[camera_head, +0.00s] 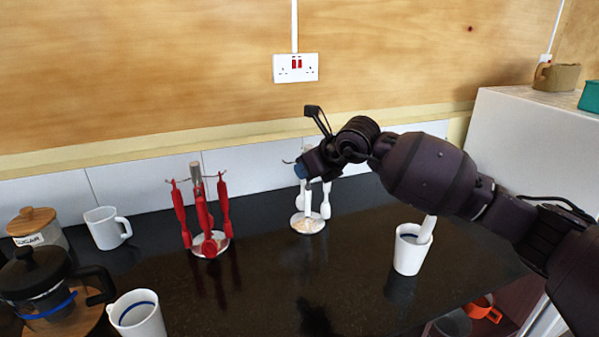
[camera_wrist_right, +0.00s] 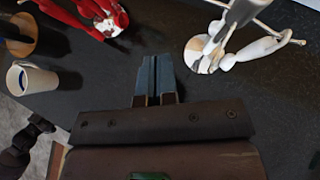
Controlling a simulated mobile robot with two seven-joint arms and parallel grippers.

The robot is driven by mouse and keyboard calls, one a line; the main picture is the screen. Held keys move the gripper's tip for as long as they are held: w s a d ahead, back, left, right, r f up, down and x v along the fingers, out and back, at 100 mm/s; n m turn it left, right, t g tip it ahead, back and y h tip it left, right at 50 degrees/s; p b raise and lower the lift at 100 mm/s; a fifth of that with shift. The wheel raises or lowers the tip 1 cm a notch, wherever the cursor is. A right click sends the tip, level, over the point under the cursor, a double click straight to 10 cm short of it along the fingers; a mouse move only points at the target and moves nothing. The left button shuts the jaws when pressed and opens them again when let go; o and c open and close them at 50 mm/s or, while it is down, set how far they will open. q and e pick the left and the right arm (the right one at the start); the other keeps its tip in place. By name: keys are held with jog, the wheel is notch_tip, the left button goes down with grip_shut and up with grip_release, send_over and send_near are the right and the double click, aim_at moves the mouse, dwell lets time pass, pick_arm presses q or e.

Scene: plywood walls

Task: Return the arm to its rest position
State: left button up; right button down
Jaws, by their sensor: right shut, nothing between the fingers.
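My right arm reaches in from the right in the head view. Its gripper (camera_head: 301,170) hangs over the counter, in front of part of a rack with white utensils (camera_head: 308,224). In the right wrist view the two blue-grey fingers (camera_wrist_right: 155,80) are together with nothing between them. The white rack (camera_wrist_right: 205,55) lies beyond the fingers to the right, and a rack with red utensils (camera_wrist_right: 103,18) to the upper left. The gripper appears apart from the counter; whether it touches the white rack cannot be told. My left gripper is not in view.
On the dark counter stand the red utensil rack (camera_head: 210,246), a white mug (camera_head: 408,255) with a white handle sticking up at it, two mugs (camera_head: 103,228) (camera_head: 138,316), a coffee press (camera_head: 45,285) and a sugar jar (camera_head: 38,228). A white cabinet (camera_head: 530,140) stands at right. The counter's middle front is clear.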

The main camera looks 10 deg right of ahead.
jog(key=s+a+r+m+t+y, duration=0.1)
jog(key=s+a+m+y, duration=0.3)
jog(key=s+y, duration=0.3)
jog(key=s+a+r+m+t+y, duration=0.1)
jog(key=s+a+r+m+y, duration=0.15)
jog(key=s+y, duration=0.45)
jog(key=s+d+f+m+t+h, duration=0.3)
jog(key=s+d+f+m+h, duration=0.2)
jog(key=d+f+m+h, duration=0.6)
jog(key=s+d+f+m+t+h, duration=0.3)
jog(key=s+d+f+m+h, duration=0.3)
jog(key=m+h, duration=1)
jog(key=s+d+f+m+g+y, duration=0.1)
jog(key=s+f+m+g+y, duration=0.2)
jog(key=s+f+m+g, duration=0.55)
jog(key=s+d+f+m+g+y, duration=0.1)
jog(key=s+f+g+y, duration=0.3)
jog(key=s, duration=0.9)
jog(key=w+f+t, duration=0.7)
jog(key=f, duration=0.4)
jog(key=shift+w+f+n, duration=0.15)
jog(key=shift+f+n, duration=0.05)
jog(key=shift+n, duration=0.2)
